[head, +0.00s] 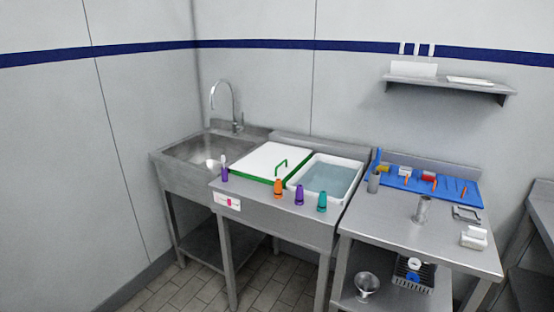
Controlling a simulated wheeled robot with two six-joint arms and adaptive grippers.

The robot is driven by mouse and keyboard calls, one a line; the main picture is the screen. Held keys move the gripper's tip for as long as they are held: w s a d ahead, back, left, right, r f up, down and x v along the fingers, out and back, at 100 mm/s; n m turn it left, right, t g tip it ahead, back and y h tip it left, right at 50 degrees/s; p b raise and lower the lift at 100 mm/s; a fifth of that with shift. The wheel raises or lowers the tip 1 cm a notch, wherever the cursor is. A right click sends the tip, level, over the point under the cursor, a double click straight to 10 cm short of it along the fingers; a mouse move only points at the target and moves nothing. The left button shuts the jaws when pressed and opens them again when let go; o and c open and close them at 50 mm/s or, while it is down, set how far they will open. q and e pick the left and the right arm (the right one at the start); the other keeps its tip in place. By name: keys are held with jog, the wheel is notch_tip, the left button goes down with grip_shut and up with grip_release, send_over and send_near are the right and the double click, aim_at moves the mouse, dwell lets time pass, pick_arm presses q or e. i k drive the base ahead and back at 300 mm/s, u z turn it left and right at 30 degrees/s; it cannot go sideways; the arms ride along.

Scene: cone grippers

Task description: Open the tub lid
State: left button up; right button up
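A white lid (264,158) with a green border lies flat over the left tub, set into the middle metal counter. A green loop handle (281,166) stands up near its right side. The tub beneath the lid is hidden. To its right is an open white tub (350,192) filled with bluish water. Neither of my grippers is in view, so nothing shows near the lid or handle.
Orange (278,188), purple (299,195) and teal (322,201) cone-like pieces stand on the counter's front edge. A purple-and-white piece (224,174) stands left. A sink (195,152) with a tall faucet (226,98) is further left. The right table holds a blue tray (455,191).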

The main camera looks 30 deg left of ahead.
aim_at(272, 160)
jog(key=k, duration=0.6)
jog(key=u, duration=0.7)
jog(key=i, duration=0.55)
jog(key=u, duration=1.1)
jog(key=i, duration=1.95)
jog(key=z, duration=0.55)
